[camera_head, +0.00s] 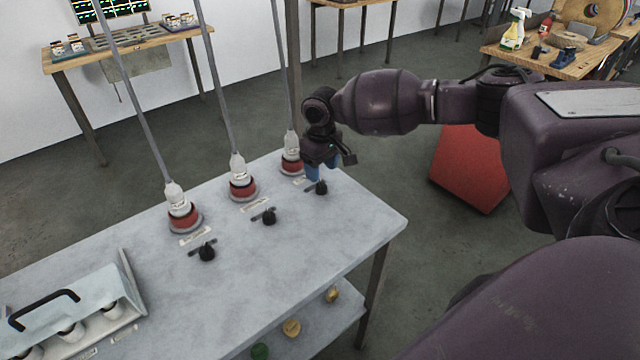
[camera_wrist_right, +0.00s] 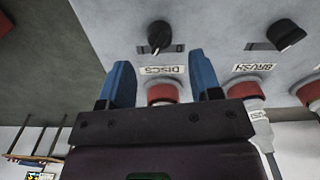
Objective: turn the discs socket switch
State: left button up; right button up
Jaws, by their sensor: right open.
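The discs socket switch is a black knob (camera_head: 320,188) on the grey table top, the farthest right of three such knobs. In the right wrist view the knob (camera_wrist_right: 160,37) stands by the upside-down DISCS label (camera_wrist_right: 162,70). The red discs socket (camera_wrist_right: 162,93) shows between my blue fingers; its plug and cable show in the head view (camera_head: 292,158). My right gripper (camera_head: 314,173) is open and empty, close above and just behind the knob. In the wrist view the knob lies beyond the fingertips (camera_wrist_right: 160,62), roughly centred between them. My left gripper is not in view.
The brush knob (camera_wrist_right: 286,35) and another knob (camera_head: 207,252) sit along the table (camera_head: 340,235), each by a red socket with a rising cable. A red block (camera_head: 470,170) is on the floor.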

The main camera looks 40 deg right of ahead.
aim_at(321, 182)
notch_tip(321, 182, down, 5)
jog(key=shift+r+b, duration=0.1)
jog(key=shift+b, duration=0.2)
jog(key=shift+f, duration=0.4)
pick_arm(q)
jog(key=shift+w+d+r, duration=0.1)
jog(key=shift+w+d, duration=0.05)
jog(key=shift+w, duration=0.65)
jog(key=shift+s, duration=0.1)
pick_arm(e)
jog(key=c, duration=0.9)
jog(key=shift+c, duration=0.2)
